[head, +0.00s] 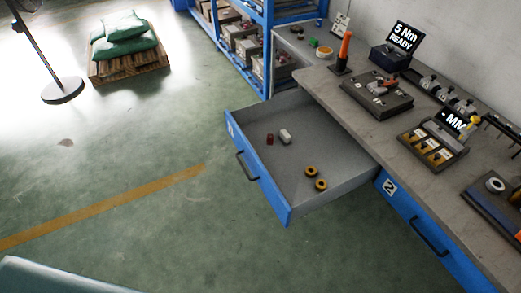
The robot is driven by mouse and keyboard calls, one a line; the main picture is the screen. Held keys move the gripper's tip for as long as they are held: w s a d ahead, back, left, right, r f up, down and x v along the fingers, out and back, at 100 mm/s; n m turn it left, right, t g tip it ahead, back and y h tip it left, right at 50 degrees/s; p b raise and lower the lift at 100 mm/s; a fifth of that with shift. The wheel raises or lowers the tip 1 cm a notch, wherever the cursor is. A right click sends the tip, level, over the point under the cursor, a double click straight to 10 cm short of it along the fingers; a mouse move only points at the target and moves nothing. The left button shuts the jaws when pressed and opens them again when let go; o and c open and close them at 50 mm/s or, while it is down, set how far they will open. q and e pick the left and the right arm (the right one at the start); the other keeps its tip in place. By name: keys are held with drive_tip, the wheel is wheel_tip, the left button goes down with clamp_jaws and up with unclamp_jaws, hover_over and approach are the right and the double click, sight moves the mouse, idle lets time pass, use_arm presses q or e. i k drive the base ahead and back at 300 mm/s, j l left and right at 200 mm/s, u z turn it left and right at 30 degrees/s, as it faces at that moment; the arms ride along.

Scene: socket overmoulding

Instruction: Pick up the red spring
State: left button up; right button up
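A small dark red cylindrical piece (269,139), which looks like the red spring, stands in the open drawer (300,193), toward its left side. A pale grey-white cylinder (285,136) lies just to its right, close beside it. The coils are too small to make out. Neither of my grippers shows in the head view, so their state cannot be seen.
Two yellow-and-dark rings (315,178) lie near the drawer's front right. The workbench (357,122) beside the drawer carries fixtures, an orange-handled tool (344,50) and a "5 Nm READY" display (403,36). A blue shelf rack (268,45) stands behind. The green floor (130,150) left of the drawer is clear.

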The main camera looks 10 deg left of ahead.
sight(270, 139)
drive_tip(key=z, duration=2.75)
drive_tip(key=u, duration=2.95)
drive_tip(key=i+j+z, duration=0.1)
drive_tip(key=j, duration=0.2)
drive_tip(key=i+j+z, duration=0.25)
drive_tip(key=i+j, duration=0.15)
drive_tip(key=j, duration=0.25)
drive_tip(key=i+j+z, duration=0.15)
drive_tip(key=j, duration=0.15)
drive_tip(key=i+j+z, duration=0.1)
drive_tip(key=j, duration=0.25)
